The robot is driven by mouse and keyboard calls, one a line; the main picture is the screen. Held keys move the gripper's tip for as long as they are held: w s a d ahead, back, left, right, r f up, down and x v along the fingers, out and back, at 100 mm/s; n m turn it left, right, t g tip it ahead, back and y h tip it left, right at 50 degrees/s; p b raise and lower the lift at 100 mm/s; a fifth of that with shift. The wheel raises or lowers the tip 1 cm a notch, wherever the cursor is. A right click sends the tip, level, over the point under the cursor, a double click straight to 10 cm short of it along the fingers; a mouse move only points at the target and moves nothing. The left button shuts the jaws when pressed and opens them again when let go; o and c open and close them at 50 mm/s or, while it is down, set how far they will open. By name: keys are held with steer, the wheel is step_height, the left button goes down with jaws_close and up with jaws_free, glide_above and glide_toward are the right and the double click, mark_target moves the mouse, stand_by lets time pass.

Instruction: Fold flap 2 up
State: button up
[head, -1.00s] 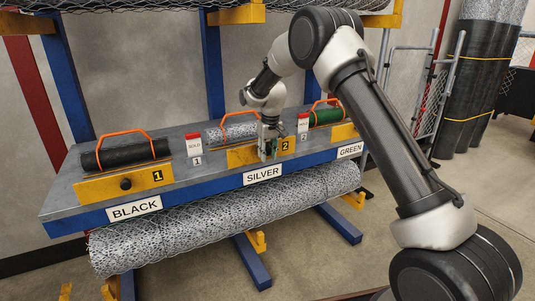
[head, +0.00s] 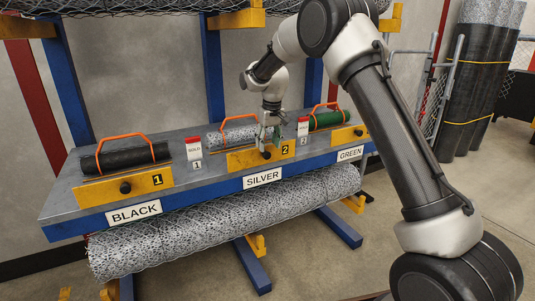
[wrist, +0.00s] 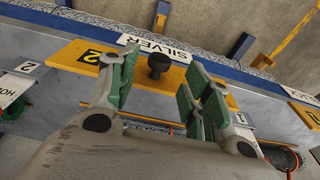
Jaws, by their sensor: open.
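Flap 2 (head: 240,162) is a yellow plate marked 2 at the front of the shelf, above the SILVER label. Its black knob (head: 265,154) shows at its middle. The head view does not clearly show its exact tilt. In the wrist view the flap (wrist: 140,75) runs across the picture, with the knob (wrist: 158,64) standing out beyond and between my fingers. My gripper (head: 268,134) is open and empty, just above and behind the flap's top edge in the head view. Its green-padded fingers (wrist: 160,88) are spread, and the knob appears clear of them.
A silver mesh roll (head: 232,136) with an orange handle lies behind flap 2. A red-topped card stand (head: 303,127) is close on the right, another (head: 193,147) on the left. Flap 1 (head: 95,190) and a green roll (head: 328,120) flank this bay.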

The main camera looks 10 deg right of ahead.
steer(key=r, duration=0.5)
steer(key=shift+s+d+r, duration=0.15)
steer(key=shift+s+r, duration=0.05)
steer(key=shift+s, duration=0.2)
steer(key=s+d+f+g, duration=0.1)
steer(key=s+f, duration=0.3)
steer(key=s+d+r+m+t, duration=0.1)
steer(key=s+d+r, duration=0.3)
steer(key=s, duration=1)
steer(key=s+d+r+m+t, duration=0.1)
steer(key=s+d+r, duration=0.4)
steer(key=s+d, duration=0.4)
steer(key=s+d+r+m+t, duration=0.1)
steer(key=s+d+r, duration=0.3)
steer(key=s, duration=1.5)
steer(key=shift+d+r+m+t+h, duration=0.2)
steer(key=shift+d+m+t+h, duration=0.1)
steer(key=shift+d, duration=0.95)
steer(key=shift+s, duration=0.1)
